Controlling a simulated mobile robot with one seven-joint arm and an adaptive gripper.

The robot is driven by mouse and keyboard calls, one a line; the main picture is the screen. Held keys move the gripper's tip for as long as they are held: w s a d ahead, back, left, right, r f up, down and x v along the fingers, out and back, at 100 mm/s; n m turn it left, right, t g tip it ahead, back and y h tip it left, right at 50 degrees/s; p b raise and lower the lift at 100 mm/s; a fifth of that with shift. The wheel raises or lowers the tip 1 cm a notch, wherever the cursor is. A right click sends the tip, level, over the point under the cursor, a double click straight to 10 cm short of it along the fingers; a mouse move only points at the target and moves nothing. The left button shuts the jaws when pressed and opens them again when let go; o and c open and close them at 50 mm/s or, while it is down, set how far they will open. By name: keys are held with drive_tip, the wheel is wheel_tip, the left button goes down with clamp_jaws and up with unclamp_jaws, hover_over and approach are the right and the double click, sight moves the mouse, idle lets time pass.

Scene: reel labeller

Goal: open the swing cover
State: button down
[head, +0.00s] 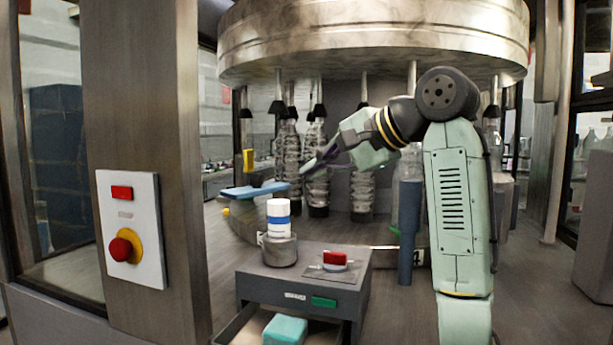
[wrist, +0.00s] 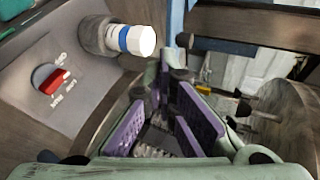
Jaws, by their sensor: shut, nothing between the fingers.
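My gripper (head: 316,163) is in the air in front of the bottles, up and to the right of the labeller box. In the wrist view my gripper (wrist: 169,82) has its purple-padded fingers converging at the tips, with nothing between them. A flat light-blue panel (head: 255,190), which may be the swing cover, sits left of my fingertips, behind a white and blue cylinder (head: 278,210). A dark blue bar (wrist: 218,46) lies beyond the fingertips in the wrist view. I cannot tell whether it is the same part, or whether the fingers touch it.
The grey box (head: 300,270) carries a red rotary switch (head: 335,258); it also shows in the wrist view (wrist: 54,80). An open drawer below holds a teal block (head: 285,330). A red stop button (head: 121,250) is on the left post. Bottles (head: 317,170) hang behind.

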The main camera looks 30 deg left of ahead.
sight(262, 194)
drive_tip(key=p+x, duration=0.1)
drive_tip(key=x, duration=0.3)
drive_tip(key=p+x, duration=0.1)
drive_tip(key=x, duration=0.3)
drive_tip(key=r+p+x, duration=0.1)
drive_tip(key=p+x, duration=0.1)
drive_tip(key=x, duration=0.3)
drive_tip(key=shift+a+r, duration=0.1)
drive_tip(key=shift+a, duration=0.25)
